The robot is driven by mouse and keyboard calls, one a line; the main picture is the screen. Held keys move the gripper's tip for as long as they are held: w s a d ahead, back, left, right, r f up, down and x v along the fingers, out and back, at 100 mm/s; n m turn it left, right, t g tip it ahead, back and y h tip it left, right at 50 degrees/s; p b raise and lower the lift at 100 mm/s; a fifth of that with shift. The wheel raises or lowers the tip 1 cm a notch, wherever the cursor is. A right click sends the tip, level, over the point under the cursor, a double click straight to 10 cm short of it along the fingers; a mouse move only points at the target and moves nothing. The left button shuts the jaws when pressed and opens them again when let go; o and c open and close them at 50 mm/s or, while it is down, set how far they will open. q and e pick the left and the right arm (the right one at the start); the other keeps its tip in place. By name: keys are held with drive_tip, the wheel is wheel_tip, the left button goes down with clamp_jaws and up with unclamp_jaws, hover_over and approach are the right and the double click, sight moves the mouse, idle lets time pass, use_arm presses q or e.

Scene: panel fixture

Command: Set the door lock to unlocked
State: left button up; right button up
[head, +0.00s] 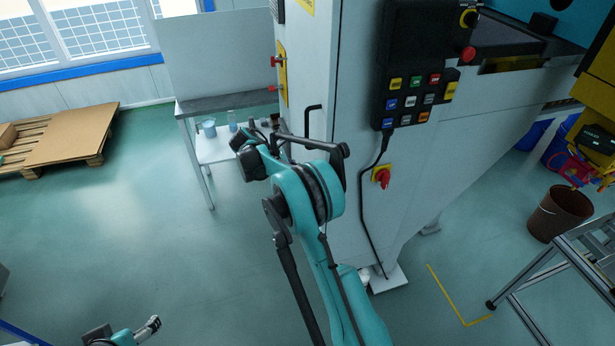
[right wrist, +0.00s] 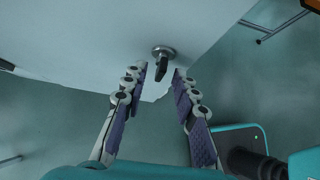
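The door lock (right wrist: 162,60) shows in the right wrist view as a round metal base with a dark turn lever on a pale panel. Its lever points down in the picture, slightly tilted. My right gripper (right wrist: 160,84) is open and empty, with one finger on each side below the lock. The lock appears just beyond the fingertips, in line with the gap; I see no contact. In the head view my right arm stands before the cabinet (head: 350,80), and I cannot make out the lock there. My left gripper (head: 153,325) is low at the bottom left, far from the cabinet.
A black door handle (head: 311,118) and a red rotary switch (head: 382,177) are on the cabinet. A button panel (head: 412,95) hangs higher up. A small white table (head: 215,150) stands behind my right arm.

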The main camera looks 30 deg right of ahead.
drive_tip(key=v, duration=1)
drive_tip(key=shift+r, duration=0.2)
drive_tip(key=shift+a, duration=0.1)
drive_tip(key=s+a+r+m+t+y, duration=0.2)
drive_tip(key=s+a+r+m, duration=0.1)
drive_tip(key=s, duration=0.4)
drive_tip(key=s+a+r+m+t+y, duration=0.2)
drive_tip(key=s+r+m+t, duration=0.15)
drive_tip(key=s, duration=0.35)
drive_tip(key=s+a+f+m+t+y, duration=0.2)
drive_tip(key=s+a+m, duration=0.2)
drive_tip(key=s, duration=0.4)
drive_tip(key=s+a+f+m+t+y, duration=0.2)
drive_tip(key=s+a+f+m, duration=0.1)
drive_tip(key=s, duration=0.5)
drive_tip(key=shift+s+a+f+m+y, duration=0.25)
drive_tip(key=shift+s+a+m+y, duration=0.15)
drive_tip(key=shift+a+m, duration=0.4)
